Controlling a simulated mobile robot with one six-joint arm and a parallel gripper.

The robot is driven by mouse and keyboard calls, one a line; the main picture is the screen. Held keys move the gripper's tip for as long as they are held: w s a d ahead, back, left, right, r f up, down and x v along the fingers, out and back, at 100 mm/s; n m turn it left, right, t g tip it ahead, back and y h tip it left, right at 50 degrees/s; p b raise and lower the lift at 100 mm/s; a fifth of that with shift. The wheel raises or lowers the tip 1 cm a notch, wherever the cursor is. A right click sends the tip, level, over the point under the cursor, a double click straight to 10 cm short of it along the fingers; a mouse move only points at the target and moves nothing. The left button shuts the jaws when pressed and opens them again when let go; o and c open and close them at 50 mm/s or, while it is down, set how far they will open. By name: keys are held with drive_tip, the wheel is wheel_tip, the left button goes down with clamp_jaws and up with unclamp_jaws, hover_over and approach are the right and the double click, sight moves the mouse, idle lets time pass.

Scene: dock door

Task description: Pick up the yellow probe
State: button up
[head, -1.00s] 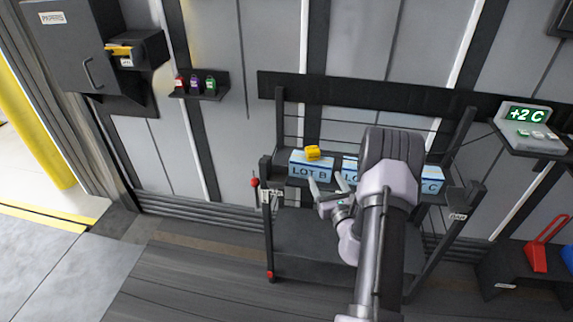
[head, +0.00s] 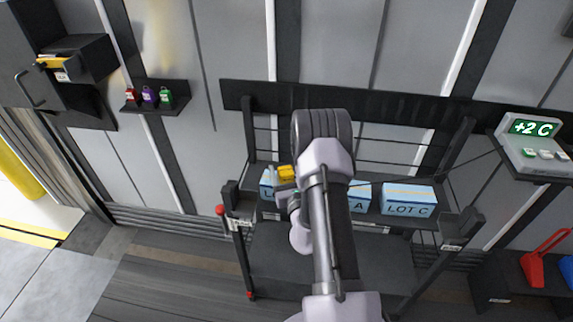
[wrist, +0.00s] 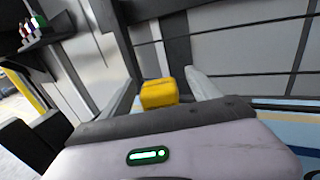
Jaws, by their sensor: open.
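The yellow probe (head: 286,172) is a small block on top of the blue LOT B box (head: 267,184) on the cart. In the wrist view the yellow probe (wrist: 159,94) sits between the two pale fingers, a little beyond the gripper's body. My gripper (head: 280,182) is at the probe, with its fingers apart on either side. I cannot tell whether either finger touches the probe. My arm hides part of the LOT B box and the shelf behind it.
The LOT A box (head: 359,196) and LOT C box (head: 408,200) stand to the right on the cart (head: 390,250). A display reading +2 C (head: 533,128) is at right.

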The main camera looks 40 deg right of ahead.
drive_tip(key=shift+w+d, duration=0.15)
drive_tip(key=shift+w, duration=0.15)
drive_tip(key=shift+s+a+r, duration=0.1)
drive_tip(key=shift+s+a, duration=0.1)
drive_tip(key=shift+s+a+r, duration=0.1)
drive_tip(key=shift+s+a, duration=0.05)
drive_tip(key=shift+a, duration=0.05)
drive_tip(key=shift+c, duration=1.3)
drive_tip(key=shift+d, duration=0.1)
clamp_jaws()
